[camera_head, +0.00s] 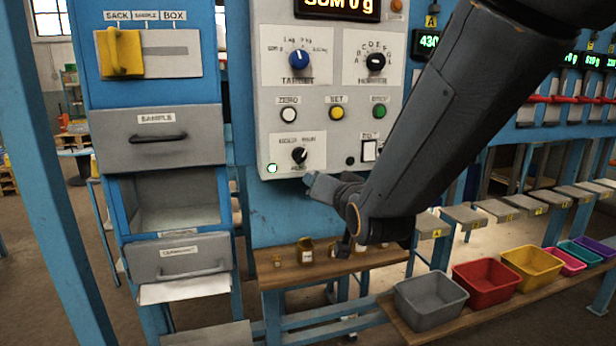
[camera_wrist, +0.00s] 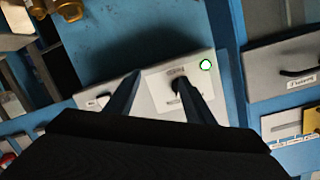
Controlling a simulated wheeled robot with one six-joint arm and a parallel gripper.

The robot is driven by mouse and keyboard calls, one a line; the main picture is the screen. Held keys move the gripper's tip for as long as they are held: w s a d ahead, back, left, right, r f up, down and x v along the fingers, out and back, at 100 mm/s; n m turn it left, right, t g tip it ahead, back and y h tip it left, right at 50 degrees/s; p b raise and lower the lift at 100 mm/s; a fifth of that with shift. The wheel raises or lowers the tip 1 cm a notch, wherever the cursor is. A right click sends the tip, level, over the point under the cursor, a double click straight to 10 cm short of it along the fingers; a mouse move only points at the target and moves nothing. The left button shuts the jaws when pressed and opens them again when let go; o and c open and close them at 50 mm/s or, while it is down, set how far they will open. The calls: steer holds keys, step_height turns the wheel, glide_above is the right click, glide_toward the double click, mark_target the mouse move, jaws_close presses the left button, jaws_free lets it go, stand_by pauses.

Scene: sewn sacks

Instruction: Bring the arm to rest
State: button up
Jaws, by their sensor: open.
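My arm (camera_head: 440,120) reaches down from the upper right in the head view. My gripper (camera_head: 318,184) is in front of the lower edge of the control panel (camera_head: 330,100). In the wrist view my gripper (camera_wrist: 160,82) shows two dark fingers apart, with nothing held between them. A black selector knob (camera_head: 299,155) on the panel is just above the gripper in the head view. In the wrist view the knob (camera_wrist: 180,82) shows beside the right finger; I cannot tell whether they touch. A green lamp (camera_head: 272,168) is lit at the panel's lower left corner.
A grey bin (camera_head: 428,300), a red bin (camera_head: 487,285) and other bins stand at the lower right. A cabinet with a sample drawer (camera_head: 160,138) and a yellow slider (camera_head: 122,52) is on the left.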

steer(key=s+d+f+n+g+h, duration=0.1)
steer(key=s+d+f+g+h, duration=0.1)
steer(key=s+d+f+g, duration=0.45)
steer(key=s+d+f+g+h, duration=0.1)
steer(key=s+d+f+g, duration=0.15)
steer(key=f, duration=0.65)
steer(key=s+d+f+g, duration=0.2)
steer(key=s+d+g, duration=0.1)
steer(key=s, duration=0.5)
steer(key=s+d+f+n+g, duration=0.1)
steer(key=s+d+f+g, duration=0.2)
steer(key=s, duration=0.5)
steer(key=shift+s+f+n+h, duration=0.15)
steer(key=shift+f+n+h, duration=0.15)
steer(key=shift+h, duration=0.1)
steer(key=shift+c, duration=0.5)
